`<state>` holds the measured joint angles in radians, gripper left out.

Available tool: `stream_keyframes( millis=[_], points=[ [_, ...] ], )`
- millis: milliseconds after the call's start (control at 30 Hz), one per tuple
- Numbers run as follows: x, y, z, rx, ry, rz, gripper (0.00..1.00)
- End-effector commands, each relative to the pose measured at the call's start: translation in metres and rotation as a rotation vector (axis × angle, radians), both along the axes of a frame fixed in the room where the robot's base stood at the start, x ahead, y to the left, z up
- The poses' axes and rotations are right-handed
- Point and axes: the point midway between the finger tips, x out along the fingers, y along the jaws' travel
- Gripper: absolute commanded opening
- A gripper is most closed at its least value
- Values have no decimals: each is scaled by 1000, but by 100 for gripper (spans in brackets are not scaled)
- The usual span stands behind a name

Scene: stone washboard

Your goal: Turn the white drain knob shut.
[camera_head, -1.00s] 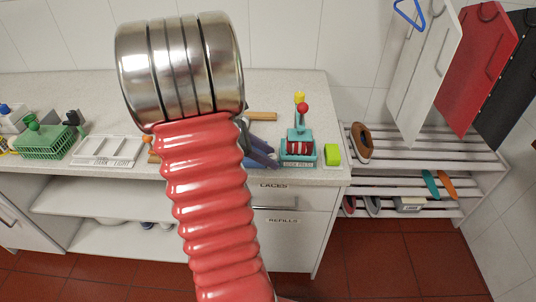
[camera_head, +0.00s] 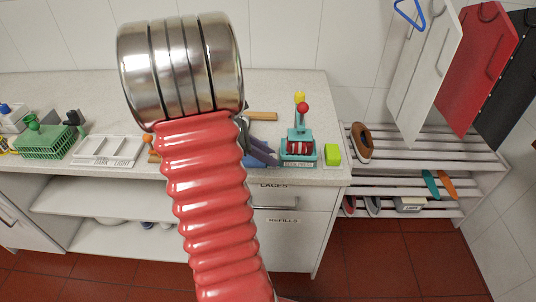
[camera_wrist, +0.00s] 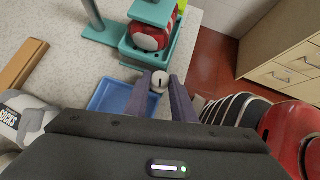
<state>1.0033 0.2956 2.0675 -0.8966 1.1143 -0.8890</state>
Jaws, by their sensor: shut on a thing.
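The white drain knob (camera_wrist: 160,77) shows in the wrist view, at the front of the teal press, above a blue tray (camera_wrist: 108,94). It has a dark slot mark on its face. My gripper (camera_wrist: 162,82) has its two purple-grey fingers on either side of the knob, shut on it. In the head view my gripper (camera_head: 262,152) reaches in just left of the teal press (camera_head: 299,147); the knob cannot be made out there. The press holds a red and white object (camera_wrist: 150,36) in the wrist view.
A yellow-green block (camera_head: 333,154) stands right of the press, near the counter's edge. A wooden piece (camera_head: 262,116) lies behind my gripper. A grey and white item marked "SOCKS" (camera_wrist: 22,118) is at left in the wrist view. A slatted shoe rack (camera_head: 430,150) stands at right.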

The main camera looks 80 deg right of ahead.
Motion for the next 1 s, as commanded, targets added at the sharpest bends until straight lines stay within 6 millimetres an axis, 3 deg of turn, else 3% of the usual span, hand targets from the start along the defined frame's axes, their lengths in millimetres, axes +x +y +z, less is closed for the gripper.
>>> stream_keyframes(
  millis=[333,700,733,1000],
  points=[
    [1,-4,0,-2,0,-205,0],
    [1,-4,1,-3,-1,-236,0],
    [1,-4,1,-3,-1,-236,24],
    [1,-4,0,-1,0,-236,42]
  ],
)
